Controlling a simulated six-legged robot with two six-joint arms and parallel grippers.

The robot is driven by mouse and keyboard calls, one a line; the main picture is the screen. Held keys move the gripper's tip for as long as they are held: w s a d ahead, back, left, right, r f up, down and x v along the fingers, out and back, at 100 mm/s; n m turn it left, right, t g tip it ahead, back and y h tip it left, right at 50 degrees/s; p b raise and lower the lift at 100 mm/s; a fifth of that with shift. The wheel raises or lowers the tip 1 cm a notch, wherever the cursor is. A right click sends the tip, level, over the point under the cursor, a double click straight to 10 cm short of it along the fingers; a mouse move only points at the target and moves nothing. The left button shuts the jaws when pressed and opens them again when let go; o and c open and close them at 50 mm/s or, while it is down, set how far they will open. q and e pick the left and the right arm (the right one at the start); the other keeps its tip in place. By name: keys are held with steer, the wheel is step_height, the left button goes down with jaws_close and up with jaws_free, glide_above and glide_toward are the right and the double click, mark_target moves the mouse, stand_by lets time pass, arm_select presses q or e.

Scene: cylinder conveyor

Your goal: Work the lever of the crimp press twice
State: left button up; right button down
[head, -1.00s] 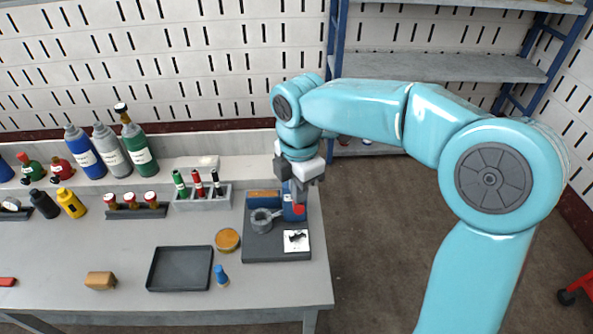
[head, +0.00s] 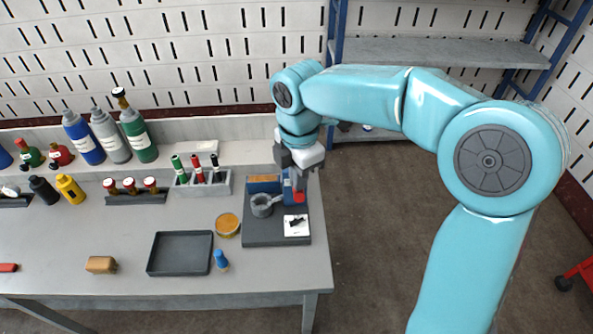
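The crimp press stands at the right end of the workbench, with a dark base (head: 262,238), a blue upright partly hidden by my gripper, and a grey round cup on it. A red lever end (head: 299,197) shows low at its right side. My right gripper (head: 299,176) points down over the blue upright, just above the red end. Its wrist hides the top of the press, and I cannot tell whether its fingers are apart, shut, or touching the lever. My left gripper is out of view.
Left of the press are a round amber dish (head: 227,225), a blue-topped small bottle (head: 221,260), a dark tray (head: 152,270) and a tan block (head: 101,265). A grey rack (head: 226,186) with markers and several bottles line the back. Open floor (head: 390,240) lies right of the bench.

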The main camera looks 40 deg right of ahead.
step_height(320, 180, down, 8)
steer(key=b, duration=0.5)
step_height(320, 180, up, 11)
steer(key=p, duration=0.9)
steer(key=shift+d+f+p, duration=0.1)
steer(key=shift+p, duration=0.2)
steer(key=shift+f, duration=0.15)
